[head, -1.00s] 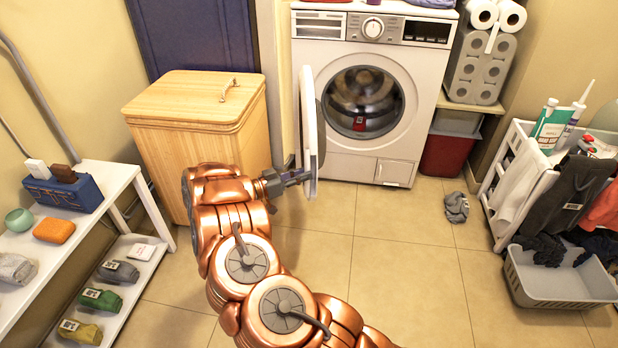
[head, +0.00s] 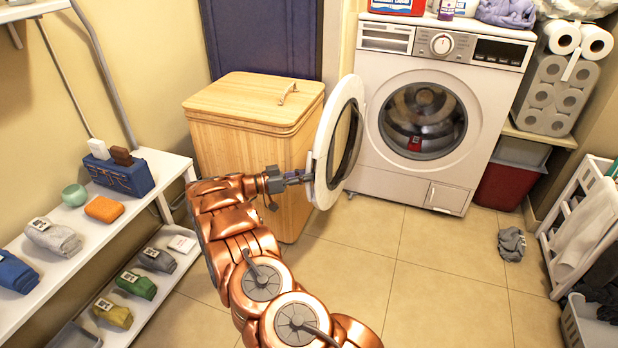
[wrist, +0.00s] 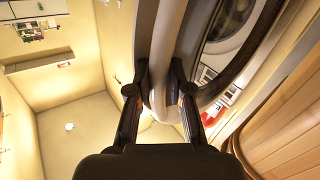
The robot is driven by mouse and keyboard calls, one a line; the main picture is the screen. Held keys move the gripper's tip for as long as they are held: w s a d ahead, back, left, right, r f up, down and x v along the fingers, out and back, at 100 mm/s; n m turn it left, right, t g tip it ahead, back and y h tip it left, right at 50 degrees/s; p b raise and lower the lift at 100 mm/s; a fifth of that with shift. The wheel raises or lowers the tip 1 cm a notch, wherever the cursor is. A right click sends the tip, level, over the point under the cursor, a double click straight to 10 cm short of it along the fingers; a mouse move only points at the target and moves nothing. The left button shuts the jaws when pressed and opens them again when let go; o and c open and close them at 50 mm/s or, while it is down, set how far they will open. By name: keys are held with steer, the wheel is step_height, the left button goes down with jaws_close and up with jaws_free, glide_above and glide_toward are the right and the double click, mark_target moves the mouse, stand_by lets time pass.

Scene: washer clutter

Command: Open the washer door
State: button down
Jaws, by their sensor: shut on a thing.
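The washer (head: 430,110) is white and stands against the back wall. Its round door (head: 334,140) is swung wide open to the left, and the drum opening (head: 422,118) shows with a small red item or tag inside. My gripper (head: 306,177) is at the outer edge of the door, on the side away from the hinge. In the wrist view, the two fingers of my gripper (wrist: 160,98) are on either side of the door's pale rim (wrist: 167,50), closed on it. The exact contact at the fingertips is partly hidden.
A wooden hamper (head: 250,125) stands left of the door, close behind my gripper. A white shelf (head: 160,175) with folded cloths is at the left. A grey cloth (head: 511,244) lies on the floor at the right. The tiled floor before the washer is clear.

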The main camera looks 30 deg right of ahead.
steer(key=shift+w+d, duration=0.1)
steer(key=shift+d, duration=0.25)
steer(key=c, duration=1.5)
jaws_free()
steer(key=shift+o, duration=0.9)
steer(key=shift+d+f, duration=0.1)
steer(key=shift+d, duration=0.15)
steer(key=shift+o, duration=1.2)
steer(key=shift+a, duration=0.35)
steer(key=shift+a, duration=0.15)
steer(key=v, duration=1.2)
